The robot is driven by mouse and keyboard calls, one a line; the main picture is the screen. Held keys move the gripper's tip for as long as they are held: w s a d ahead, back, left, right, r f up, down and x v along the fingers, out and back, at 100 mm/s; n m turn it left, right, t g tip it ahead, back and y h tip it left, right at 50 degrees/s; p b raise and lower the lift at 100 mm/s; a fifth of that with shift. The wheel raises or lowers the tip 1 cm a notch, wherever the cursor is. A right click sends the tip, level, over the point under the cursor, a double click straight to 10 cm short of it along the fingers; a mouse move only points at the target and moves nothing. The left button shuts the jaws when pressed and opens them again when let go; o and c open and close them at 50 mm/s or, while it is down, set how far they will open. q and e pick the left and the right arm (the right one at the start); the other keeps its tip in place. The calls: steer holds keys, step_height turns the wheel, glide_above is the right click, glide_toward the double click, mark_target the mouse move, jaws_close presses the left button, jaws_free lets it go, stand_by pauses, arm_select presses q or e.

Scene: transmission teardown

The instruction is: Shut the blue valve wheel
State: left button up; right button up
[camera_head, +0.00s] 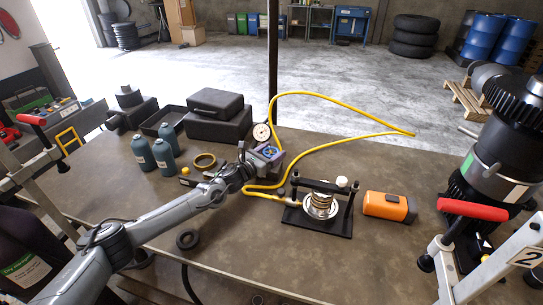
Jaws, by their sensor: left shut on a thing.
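My left arm reaches in from the lower left across the table. Its gripper (262,160) is at the blue valve wheel (271,152), near the middle of the table. The gripper is shut on the wheel; the fingertips are small and partly hidden at the wheel. A round white-faced gauge (261,132) stands just behind the wheel. A yellow hose (330,150) loops around this spot. My right gripper is not in view.
A black press frame with a coiled spring (320,203) and an orange case (387,206) stand to the right. The front middle of the table (270,250) is clear.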

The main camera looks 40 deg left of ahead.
arm_select(q)
steer(key=shift+m+h+b, duration=0.7)
steer(key=shift+m+h, duration=0.1)
steer(key=shift+h, duration=0.5)
steer(key=o, duration=1)
steer(key=shift+o, duration=0.2)
steer(key=shift+s, duration=0.1)
steer(key=v, duration=1)
steer(key=shift+s+a+r, duration=0.15)
steer(key=shift+s, duration=0.1)
